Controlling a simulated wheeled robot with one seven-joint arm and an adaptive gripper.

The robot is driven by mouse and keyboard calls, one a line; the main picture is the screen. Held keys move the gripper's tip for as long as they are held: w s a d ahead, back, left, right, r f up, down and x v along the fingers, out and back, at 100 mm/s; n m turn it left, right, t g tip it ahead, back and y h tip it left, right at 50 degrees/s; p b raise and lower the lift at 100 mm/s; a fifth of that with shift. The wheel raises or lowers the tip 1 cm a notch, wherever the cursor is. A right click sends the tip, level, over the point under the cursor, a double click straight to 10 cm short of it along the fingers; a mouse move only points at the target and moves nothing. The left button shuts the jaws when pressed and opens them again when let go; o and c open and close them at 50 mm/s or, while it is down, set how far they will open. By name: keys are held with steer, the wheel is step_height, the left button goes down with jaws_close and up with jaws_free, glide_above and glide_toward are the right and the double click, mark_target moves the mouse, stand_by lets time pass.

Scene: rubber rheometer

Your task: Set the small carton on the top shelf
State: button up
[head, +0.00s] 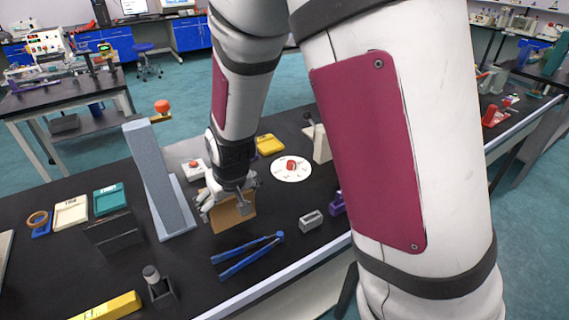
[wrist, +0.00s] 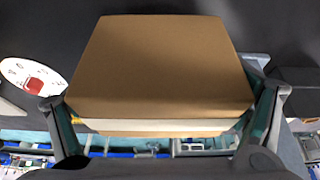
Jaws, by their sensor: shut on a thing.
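The small carton is a plain brown box (head: 232,213) at the middle of the black bench in the head view. My gripper (head: 224,204) comes down from above and is shut on the carton, with a finger on either side. In the wrist view the carton (wrist: 160,70) fills the middle between my two fingers, its brown top face and a pale band showing. I cannot tell whether its underside touches the bench. I cannot make out a top shelf in either view.
A tall grey-blue stand (head: 158,180) rises just left of the carton. Blue tongs (head: 247,255) and a small grey block (head: 311,220) lie in front. A white dial with a red knob (head: 291,168) is to the right. A dark box (head: 114,232) stands left.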

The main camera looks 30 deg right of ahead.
steer(key=w+d, duration=0.2)
steer(key=d, duration=0.2)
steer(key=w+d+f, duration=0.1)
steer(key=w+d, duration=0.2)
steer(key=d, duration=0.1)
steer(key=w+d, duration=0.3)
steer(key=d, duration=0.1)
steer(key=shift+d+f, duration=0.1)
steer(key=shift+f, duration=0.05)
steer(key=shift+w+d+f, duration=0.1)
steer(key=shift+d+f, duration=0.05)
steer(key=shift+f, duration=1.65)
steer(key=shift+f, duration=0.15)
steer(key=o, duration=1.4)
